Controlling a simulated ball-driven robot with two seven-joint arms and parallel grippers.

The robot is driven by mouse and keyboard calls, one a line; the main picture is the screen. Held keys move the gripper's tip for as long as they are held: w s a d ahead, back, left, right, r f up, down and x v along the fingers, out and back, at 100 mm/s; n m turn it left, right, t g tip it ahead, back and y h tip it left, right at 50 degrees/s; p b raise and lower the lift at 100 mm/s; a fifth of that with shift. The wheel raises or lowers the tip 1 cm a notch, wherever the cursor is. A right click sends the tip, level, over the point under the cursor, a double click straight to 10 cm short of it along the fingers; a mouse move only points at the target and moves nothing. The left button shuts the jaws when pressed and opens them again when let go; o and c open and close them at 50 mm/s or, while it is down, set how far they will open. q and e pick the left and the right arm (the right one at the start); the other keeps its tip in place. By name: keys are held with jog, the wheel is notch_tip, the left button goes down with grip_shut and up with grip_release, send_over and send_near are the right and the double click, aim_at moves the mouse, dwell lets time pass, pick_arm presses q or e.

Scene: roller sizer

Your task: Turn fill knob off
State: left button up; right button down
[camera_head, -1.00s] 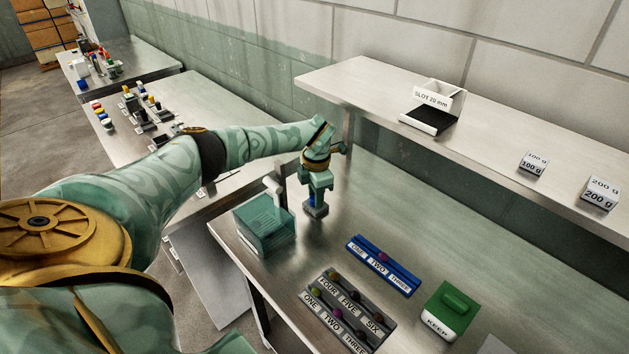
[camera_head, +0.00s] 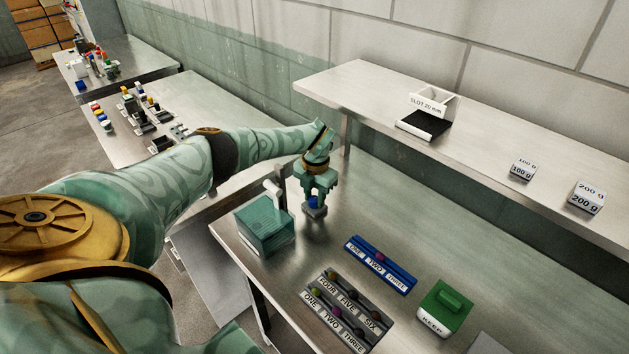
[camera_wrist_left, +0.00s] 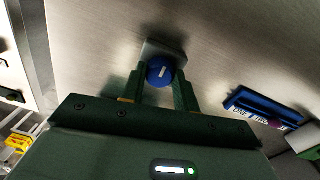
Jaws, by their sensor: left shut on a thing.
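The fill knob (camera_head: 314,202) is a round blue knob on a small grey base, on the steel table beside a teal clear box. In the left wrist view the knob (camera_wrist_left: 160,72) shows a short white mark on its face, near upright with a slight tilt. Its grey base (camera_wrist_left: 165,48) shows behind it. My left gripper (camera_head: 315,196) points down over the knob. In the left wrist view its two fingers (camera_wrist_left: 160,85) are shut on the knob, one on each side. My right gripper is in neither view.
A teal clear box (camera_head: 265,228) stands close left of the knob. A blue rack (camera_head: 381,265), a grey rack (camera_head: 342,312) and a green KEEP block (camera_head: 442,308) are nearer. A shelf (camera_head: 370,85) with a SLOT 20 mm tray and weights runs behind.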

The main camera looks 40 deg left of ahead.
aim_at(315, 199)
pick_arm(q)
jog(key=shift+r, duration=0.1)
jog(key=o, duration=1)
notch_tip(315, 199, up, 7)
jog(key=shift+r+p, duration=0.2)
jog(key=shift+p, duration=0.75)
jog(key=shift+d+f, duration=0.1)
jog(key=shift+f, duration=0.05)
